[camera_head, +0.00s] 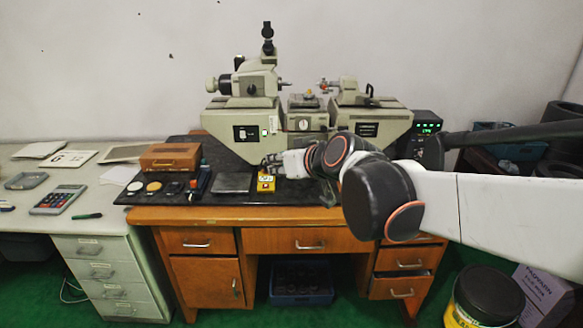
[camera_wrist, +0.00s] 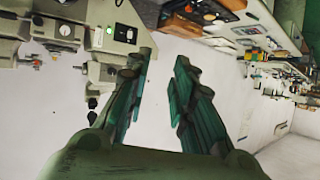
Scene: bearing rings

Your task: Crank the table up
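The grey-beige measuring machine (camera_head: 306,121) stands on the wooden desk, with a small table (camera_head: 304,102) at its middle between two heads. A small round dial or knob (camera_head: 303,124) shows on the front below that table; I cannot tell which part is the crank. My gripper (camera_head: 268,162) is in front of the machine's lower body, above a yellow block, and appears apart from the machine. In the wrist view my gripper (camera_wrist: 162,62) is open with nothing between its fingers.
The yellow block (camera_head: 266,184), a dark plate (camera_head: 232,183) and a brown wooden box (camera_head: 171,157) lie on the desk's dark top. A box with a green display (camera_head: 427,127) stands right of the machine. A calculator (camera_head: 58,199) lies on the left desk.

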